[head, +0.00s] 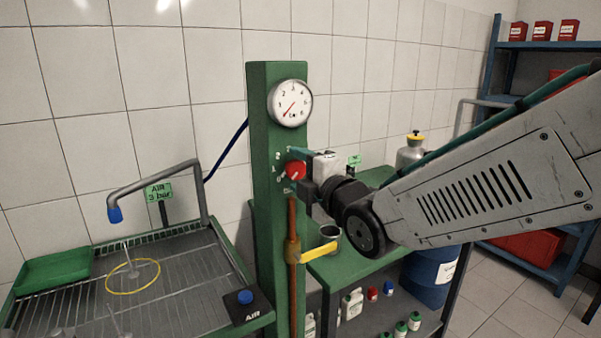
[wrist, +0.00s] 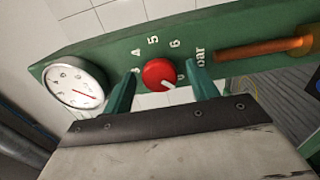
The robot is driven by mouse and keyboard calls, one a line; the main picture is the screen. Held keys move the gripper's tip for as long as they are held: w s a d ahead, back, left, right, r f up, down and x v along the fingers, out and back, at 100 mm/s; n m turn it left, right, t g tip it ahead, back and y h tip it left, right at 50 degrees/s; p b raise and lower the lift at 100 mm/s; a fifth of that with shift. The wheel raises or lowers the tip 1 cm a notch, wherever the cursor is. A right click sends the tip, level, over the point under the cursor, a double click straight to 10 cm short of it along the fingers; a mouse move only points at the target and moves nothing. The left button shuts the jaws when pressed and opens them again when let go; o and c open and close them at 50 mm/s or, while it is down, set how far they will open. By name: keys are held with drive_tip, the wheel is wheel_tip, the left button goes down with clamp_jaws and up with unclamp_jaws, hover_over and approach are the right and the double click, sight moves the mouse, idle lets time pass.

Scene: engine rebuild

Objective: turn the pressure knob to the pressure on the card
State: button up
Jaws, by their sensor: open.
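The red pressure knob (head: 295,170) sits on the green post (head: 264,100). In the wrist view the knob (wrist: 159,75) has a white pointer mark at its lower right, near the 0 on the bar scale. My gripper (wrist: 163,88) is open, with one green finger on each side of the knob; I cannot tell if they touch it. In the head view my gripper (head: 300,160) is at the knob from the right. The round gauge (head: 290,103) above has a red needle pointing to the lower left. The green card (head: 158,191) reads "AIR 3 bar".
A wash table (head: 190,290) with a bent spout (head: 150,178) and a yellow ring (head: 133,276) stands at the left. A yellow lever (head: 318,251) sticks out from the copper pipe (head: 292,220) below the knob. A green bench (head: 345,265) stands behind my arm.

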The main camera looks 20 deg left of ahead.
drive_tip(key=c, duration=1)
drive_tip(key=shift+m, duration=0.3)
